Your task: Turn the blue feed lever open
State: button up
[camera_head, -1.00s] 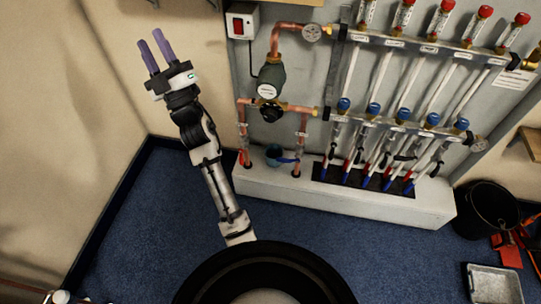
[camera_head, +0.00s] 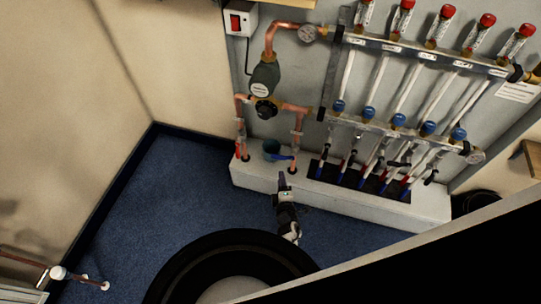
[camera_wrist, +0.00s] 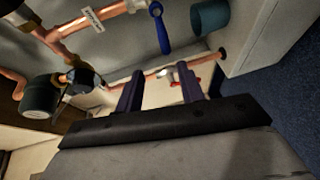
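The blue feed lever (camera_head: 283,157) sits low on the right copper pipe, just above the white ledge. In the wrist view the blue lever (camera_wrist: 161,30) lies above the fingertips, apart from them. My gripper (camera_head: 283,178) is in front of the ledge, below the lever in the head view. In the wrist view my gripper (camera_wrist: 160,82) has its two purple fingers spread with nothing held between them. The lever's far side is hidden.
A red lever (camera_head: 238,150) is on the left pipe. The manifold's lower bar (camera_head: 385,131) is to the right. Blue floor (camera_head: 170,205) is clear at left.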

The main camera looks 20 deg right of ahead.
jog(key=shift+f+b+x, duration=0.15)
jog(key=shift+b+x, duration=1.2)
jog(key=shift+x, duration=0.85)
jog(key=shift+f+b+x, duration=0.15)
jog(key=shift+b+x, duration=1.2)
jog(key=shift+x, duration=0.9)
jog(key=shift+f+b+x, duration=0.15)
jog(key=shift+b+x, duration=1.2)
jog(key=shift+x, duration=0.85)
jog(key=shift+c, duration=0.5)
grip_shut()
